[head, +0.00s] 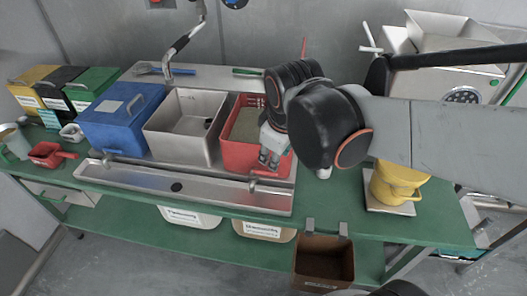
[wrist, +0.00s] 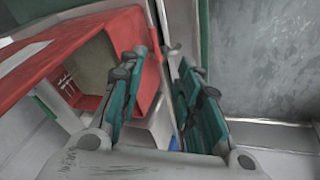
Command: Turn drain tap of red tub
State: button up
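The red tub (head: 240,155) stands at the right end of a row of tubs on the green bench, open at the top with brownish contents. Its small drain tap (head: 254,184) sticks out low at the front, over the steel trough. My gripper (head: 269,160) points down at the tub's front right, just above the tap; I cannot tell whether it touches the tap. In the wrist view the red tub (wrist: 60,62) fills the left, and my gripper (wrist: 165,100) shows two teal fingers apart. Nothing is clearly held between them; the tap is not clear there.
A steel tub (head: 180,148) and a lidded blue tub (head: 108,132) stand to the left. The steel trough (head: 140,178) runs along the front. A yellow pitcher (head: 392,185) stands on a scale at right. A brown bin (head: 323,258) hangs at the bench's front edge.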

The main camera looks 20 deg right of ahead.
jog(key=w+r+n+g+p, duration=0.1)
jog(key=w+n+g+p, duration=0.1)
jog(key=w+n+p, duration=0.15)
jog(key=n+b, duration=0.1)
jog(key=b, duration=0.4)
send_near(267, 172)
jog(key=shift+h, duration=0.3)
jog(key=f, duration=0.2)
jog(key=w+f, duration=0.1)
jog(key=f, duration=0.5)
jog(key=shift+w, duration=0.2)
jog(key=shift+r, duration=0.1)
grip_shut()
